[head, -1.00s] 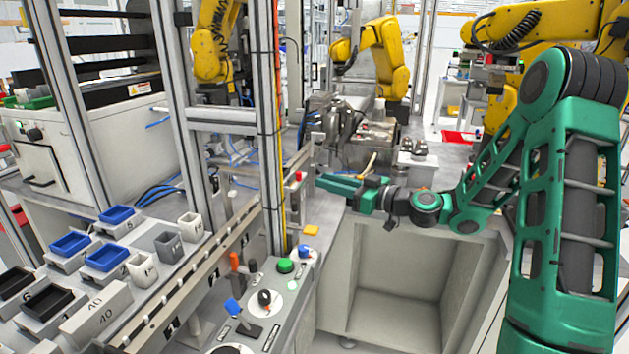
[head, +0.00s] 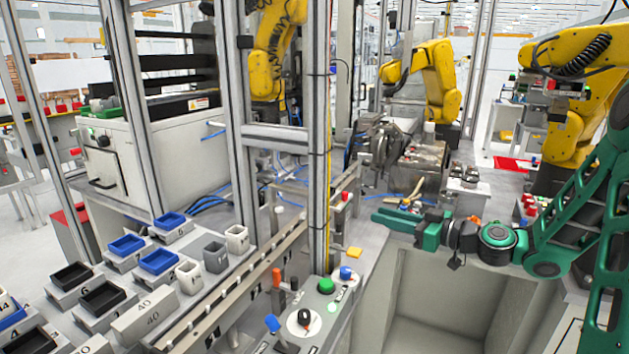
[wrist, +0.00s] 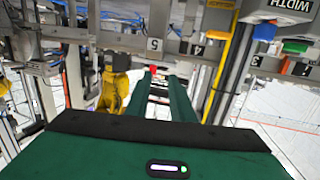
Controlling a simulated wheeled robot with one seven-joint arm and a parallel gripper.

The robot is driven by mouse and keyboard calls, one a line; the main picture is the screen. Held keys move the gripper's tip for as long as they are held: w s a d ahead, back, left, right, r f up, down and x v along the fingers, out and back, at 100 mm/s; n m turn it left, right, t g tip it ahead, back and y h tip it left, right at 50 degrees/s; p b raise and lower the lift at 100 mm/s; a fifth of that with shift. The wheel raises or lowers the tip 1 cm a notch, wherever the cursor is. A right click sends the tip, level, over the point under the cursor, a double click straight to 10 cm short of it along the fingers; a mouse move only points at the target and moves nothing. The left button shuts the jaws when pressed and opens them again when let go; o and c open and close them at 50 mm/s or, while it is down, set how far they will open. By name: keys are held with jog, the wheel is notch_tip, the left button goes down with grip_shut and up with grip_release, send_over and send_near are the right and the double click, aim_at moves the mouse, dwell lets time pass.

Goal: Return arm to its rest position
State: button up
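My gripper (head: 380,208) is at the end of my green arm (head: 575,225) in the head view, pointing left above the grey worktop. Its two green fingers look apart, with nothing seen between them. The wrist view also shows my gripper (wrist: 162,78) with a gap between the fingers. The arm reaches in from the right edge, stretched low across the front of the worktop. Its upper part is cut off by the frame. I cannot tell how far the fingers are above the surface.
A grey machine fixture (head: 400,155) stands behind my gripper. Yellow robot arms (head: 435,80) stand beyond it. A metal frame post (head: 318,130) and a control panel with a green button (head: 326,286) are at left. An open recess (head: 440,300) lies below my arm.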

jog(key=s+d+f+m+g+h, duration=0.1)
jog(key=s+d+f+g+h, duration=0.2)
jog(key=s, duration=0.4)
jog(key=s+d+f+m+g+h, duration=0.1)
jog(key=s+f+g+h, duration=0.3)
jog(key=s+f, duration=0.2)
jog(key=s+d+r+m+g+h, duration=0.1)
jog(key=s+d+m, duration=0.3)
jog(key=s, duration=0.4)
jog(key=s+d+r+m+g+h, duration=0.2)
jog(key=s+d+m, duration=0.2)
jog(key=s, duration=0.5)
jog(key=s+d+r+m+g+h, duration=0.1)
jog(key=s+d+m, duration=0.3)
jog(key=s, duration=0.5)
jog(key=shift+s+r+m+g+h, duration=0.3)
jog(key=shift+m+g+h, duration=0.2)
jog(key=shift+m, duration=0.2)
jog(key=shift+w+f, duration=0.25)
jog(key=shift+w, duration=0.45)
